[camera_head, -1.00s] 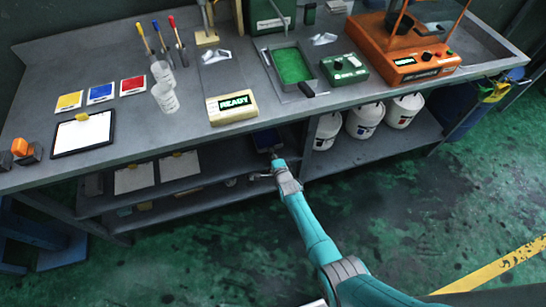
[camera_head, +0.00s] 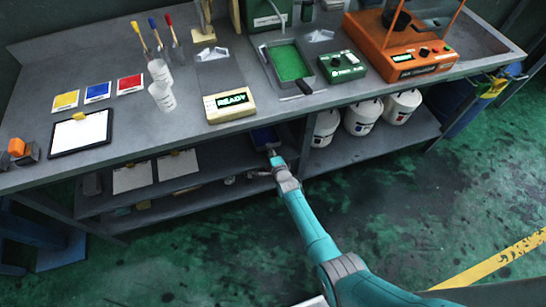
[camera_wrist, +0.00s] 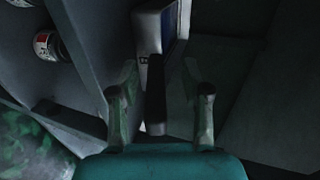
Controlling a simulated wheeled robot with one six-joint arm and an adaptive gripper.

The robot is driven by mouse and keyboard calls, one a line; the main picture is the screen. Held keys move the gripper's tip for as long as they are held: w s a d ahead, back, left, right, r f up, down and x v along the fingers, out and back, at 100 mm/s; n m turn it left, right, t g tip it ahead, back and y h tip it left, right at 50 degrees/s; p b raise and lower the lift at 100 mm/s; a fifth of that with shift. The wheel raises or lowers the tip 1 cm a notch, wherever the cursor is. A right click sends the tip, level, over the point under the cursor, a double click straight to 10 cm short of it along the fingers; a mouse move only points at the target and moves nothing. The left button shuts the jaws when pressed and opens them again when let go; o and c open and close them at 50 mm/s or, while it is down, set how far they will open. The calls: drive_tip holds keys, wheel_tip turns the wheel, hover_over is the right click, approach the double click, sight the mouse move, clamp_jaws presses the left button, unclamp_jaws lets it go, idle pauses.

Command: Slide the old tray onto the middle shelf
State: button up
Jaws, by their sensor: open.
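The old tray (camera_head: 263,137), blue inside, lies in the dark space under the bench top; most of it is hidden by the bench edge. In the wrist view its pale end wall (camera_wrist: 147,32) shows with a dark handle (camera_wrist: 156,95) sticking out toward me. My gripper (camera_head: 274,154) is at the tray's near end. In the wrist view my open gripper (camera_wrist: 160,75) has one finger on each side of the handle, with gaps visible. The middle shelf (camera_head: 205,176) runs under the bench to the left; whether the tray rests fully on it I cannot tell.
Clipboards (camera_head: 132,175) lie on the shelf to the left. White buckets (camera_head: 362,116) stand on the shelf to the right. A bench upright (camera_head: 302,142) stands just right of my gripper. A can (camera_wrist: 45,45) shows at upper left in the wrist view.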

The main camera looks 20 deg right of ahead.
drive_tip(key=v, duration=1.2)
drive_tip(key=s+r+n, duration=0.4)
drive_tip(key=s+n, duration=0.1)
drive_tip(key=s, duration=1)
drive_tip(key=s+r+n, duration=0.4)
drive_tip(key=s, duration=1)
drive_tip(key=s+r+n, duration=0.4)
drive_tip(key=s+r, duration=0.4)
drive_tip(key=r, duration=0.2)
drive_tip(key=s+r+n, duration=0.5)
drive_tip(key=s+r, duration=0.2)
drive_tip(key=r, duration=0.4)
drive_tip(key=shift+s+r+t, duration=0.3)
drive_tip(key=shift+s+r, duration=0.05)
drive_tip(key=shift+s, duration=0.05)
